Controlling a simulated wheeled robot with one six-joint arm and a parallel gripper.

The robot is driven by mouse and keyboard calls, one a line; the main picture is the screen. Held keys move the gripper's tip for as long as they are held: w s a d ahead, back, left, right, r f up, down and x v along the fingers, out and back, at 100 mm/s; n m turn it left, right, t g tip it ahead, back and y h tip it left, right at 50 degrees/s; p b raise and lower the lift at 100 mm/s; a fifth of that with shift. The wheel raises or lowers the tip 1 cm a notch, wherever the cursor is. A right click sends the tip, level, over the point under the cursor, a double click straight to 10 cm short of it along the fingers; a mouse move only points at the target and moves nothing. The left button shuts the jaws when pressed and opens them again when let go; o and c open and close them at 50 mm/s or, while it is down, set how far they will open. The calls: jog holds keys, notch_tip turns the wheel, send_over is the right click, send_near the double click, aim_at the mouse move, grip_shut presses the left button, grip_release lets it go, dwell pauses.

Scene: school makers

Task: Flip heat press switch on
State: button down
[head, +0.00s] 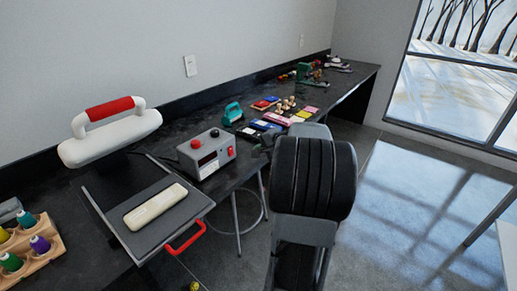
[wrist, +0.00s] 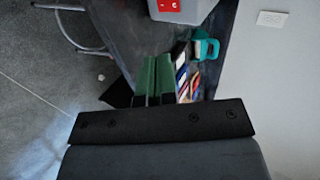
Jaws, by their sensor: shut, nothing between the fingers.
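The heat press (head: 168,218) stands open on the black counter, its white upper part (head: 110,138) raised with a red handle. A grey control box (head: 207,160) beside it has a red knob (head: 195,143) on top and a red switch (head: 230,151) on its right end. In the wrist view the box (wrist: 200,8) and its red switch (wrist: 168,5) are cut by the top edge. I cannot tell the switch's position. My gripper (wrist: 157,58) shows its green fingers shut and empty, apart from the box. In the head view my arm mostly hides the gripper.
A white bar lies on the press plate, and a red front handle (head: 186,238) juts out. A wooden rack (head: 35,250) of thread spools is at left. A teal tool (head: 232,113) and several small craft items lie beyond the box. A stool (head: 238,222) stands below the counter.

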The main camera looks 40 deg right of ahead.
jog(key=shift+s+f, duration=0.15)
jog(key=shift+f, duration=0.5)
jog(key=shift+f, duration=0.1)
send_near(232, 155)
jog(key=f, duration=0.1)
jog(key=w+f, duration=0.1)
jog(key=shift+w+a+f, duration=0.2)
jog(key=shift+w+f, duration=0.1)
jog(key=shift+f, duration=0.05)
jog(key=w, duration=0.3)
jog(key=shift+a+f, duration=0.25)
jog(key=shift+a, duration=0.05)
jog(key=shift+w+a+f+p, duration=0.1)
jog(key=shift+w+p, duration=0.2)
jog(key=shift+w, duration=0.35)
jog(key=shift+f, duration=0.1)
